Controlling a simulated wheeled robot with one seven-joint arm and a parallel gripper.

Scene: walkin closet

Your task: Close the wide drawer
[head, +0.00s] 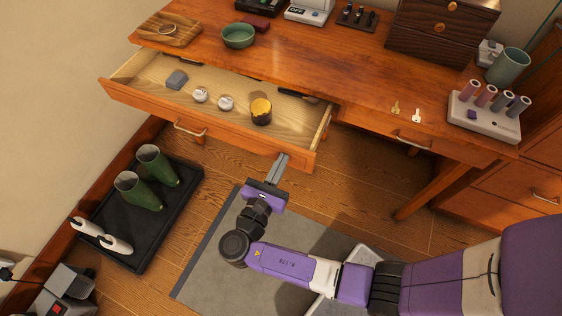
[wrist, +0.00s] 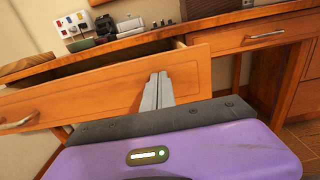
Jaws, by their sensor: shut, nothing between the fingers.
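The wide drawer (head: 225,120) is pulled out from the left part of the wooden desk (head: 320,65). Its front carries a metal handle (head: 190,129). Inside lie a grey block (head: 177,79), two round pale items (head: 213,98), a dark cup with a yellow top (head: 261,111) and a dark slim item. My gripper (head: 281,162) is shut and empty, close to the right end of the drawer front. In the wrist view, its fingers (wrist: 158,88) overlap the drawer front (wrist: 110,88); I cannot tell whether they touch it. The handle is at the left there (wrist: 16,123).
A narrower drawer with a handle (head: 412,142) is at the right, shut. Keys, a green bowl (head: 238,36) and a rack of rolls (head: 486,112) stand on the desktop. A black tray (head: 137,262) with green boots is on the floor at left. A grey mat (head: 225,270) lies below my arm.

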